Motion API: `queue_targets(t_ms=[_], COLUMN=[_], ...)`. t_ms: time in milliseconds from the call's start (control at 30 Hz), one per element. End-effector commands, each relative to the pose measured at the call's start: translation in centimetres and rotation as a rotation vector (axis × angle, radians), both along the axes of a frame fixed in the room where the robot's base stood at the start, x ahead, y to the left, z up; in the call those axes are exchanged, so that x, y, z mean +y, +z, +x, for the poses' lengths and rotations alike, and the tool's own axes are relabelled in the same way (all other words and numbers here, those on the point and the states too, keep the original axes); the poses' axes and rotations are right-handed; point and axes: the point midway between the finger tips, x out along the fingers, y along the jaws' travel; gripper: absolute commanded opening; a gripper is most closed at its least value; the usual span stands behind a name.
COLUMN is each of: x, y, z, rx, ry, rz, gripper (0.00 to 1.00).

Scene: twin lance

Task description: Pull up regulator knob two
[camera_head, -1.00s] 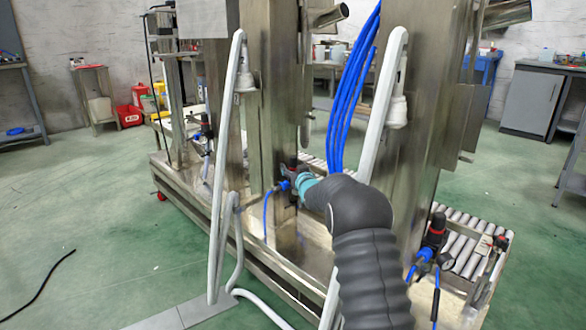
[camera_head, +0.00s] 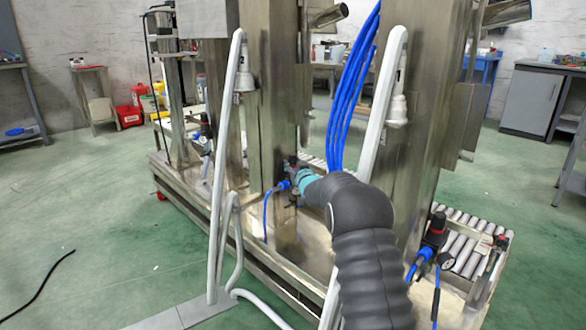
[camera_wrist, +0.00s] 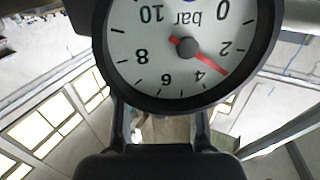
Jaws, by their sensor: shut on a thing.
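The middle regulator (camera_head: 283,186), with blue fittings, sits on the middle steel column in the head view. I take it for regulator two. My gripper (camera_head: 294,168) is at its top, and my arm hides much of it. In the wrist view a round pressure gauge (camera_wrist: 187,75) fills the upper middle, upside down, its red needle between 2 and 4. My two dark fingers (camera_wrist: 160,125) stand below the gauge, apart, and reach behind it. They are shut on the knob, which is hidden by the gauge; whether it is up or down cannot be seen.
A right regulator (camera_head: 437,232) with a gauge stands near the rollers (camera_head: 470,238). Another (camera_head: 205,128) is at the left. White slanted pipes (camera_head: 222,170) (camera_head: 375,130) and blue hoses (camera_head: 350,90) flank my arm. The green floor at left is open.

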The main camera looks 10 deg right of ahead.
Motion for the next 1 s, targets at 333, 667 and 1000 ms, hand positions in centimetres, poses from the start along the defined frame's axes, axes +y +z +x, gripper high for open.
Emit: queue_targets(t_ms=[333,667,1000], x=[0.0,-0.2,-0.9], y=[0.5,0.4,0.4], z=[0.0,-0.7,-5.5], rx=[-0.008,-0.006,-0.005], ry=[0.001,0.000,-0.001], rz=[0.001,0.001,0.002], gripper=[0.65,0.65,0.65])
